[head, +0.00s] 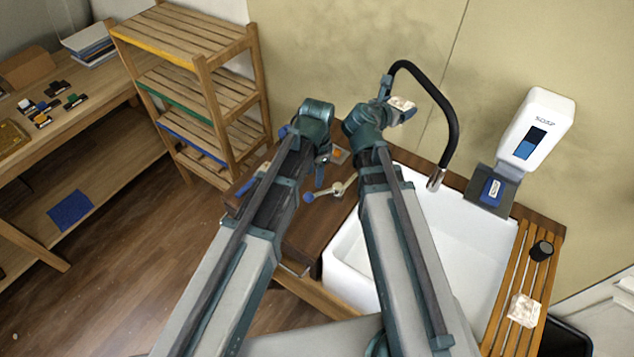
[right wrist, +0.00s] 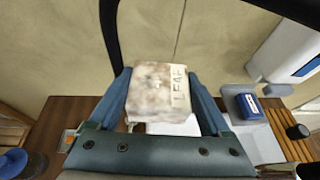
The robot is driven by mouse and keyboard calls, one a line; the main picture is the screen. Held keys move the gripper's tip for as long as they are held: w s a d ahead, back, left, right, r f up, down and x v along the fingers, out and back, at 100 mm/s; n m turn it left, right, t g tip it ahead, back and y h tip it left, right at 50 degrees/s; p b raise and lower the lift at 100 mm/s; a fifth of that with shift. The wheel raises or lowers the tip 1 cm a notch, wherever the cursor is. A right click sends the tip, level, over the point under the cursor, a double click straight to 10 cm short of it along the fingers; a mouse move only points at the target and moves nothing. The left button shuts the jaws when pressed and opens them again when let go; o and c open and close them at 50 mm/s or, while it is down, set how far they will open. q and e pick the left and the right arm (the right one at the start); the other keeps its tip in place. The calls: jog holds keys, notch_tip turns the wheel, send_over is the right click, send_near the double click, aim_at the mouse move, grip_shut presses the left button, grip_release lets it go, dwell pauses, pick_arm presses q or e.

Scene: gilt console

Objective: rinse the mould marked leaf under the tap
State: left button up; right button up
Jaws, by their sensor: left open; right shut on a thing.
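My right gripper (head: 390,92) is shut on the mould marked leaf (head: 402,104), a pale, brown-stained block, high near the wall and left of the tap. In the right wrist view the mould (right wrist: 158,92) sits between the two fingers, with LEAF readable on its right side. The tap (head: 447,105) is a black arched hose with a metal spout pointing down over the white sink (head: 470,230). The mould is apart from the spout.
A soap dispenser (head: 540,125) stands right of the tap, above a grey holder with a blue block (head: 492,191). A slatted rack (head: 503,300) at right bears a black cup (head: 541,250) and another pale block (head: 523,310). Wooden shelves (head: 200,85) stand at left.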

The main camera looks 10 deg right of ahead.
aim_at(317, 194)
jog(key=shift+r, duration=0.55)
pick_arm(q)
jog(key=shift+w+d+r+m, duration=0.3)
jog(key=shift+d+r, duration=0.2)
jog(key=shift+d, duration=0.1)
pick_arm(e)
jog(key=shift+f, duration=0.15)
pick_arm(q)
jog(key=f+b, duration=0.7)
jog(key=f, duration=0.1)
jog(key=f+b, duration=0.4)
jog(key=shift+w+a+b, duration=0.15)
jog(key=shift+w+b, duration=0.15)
jog(key=shift+w, duration=0.05)
pick_arm(e)
notch_tip(317, 194, down, 12)
pick_arm(q)
grip_shut()
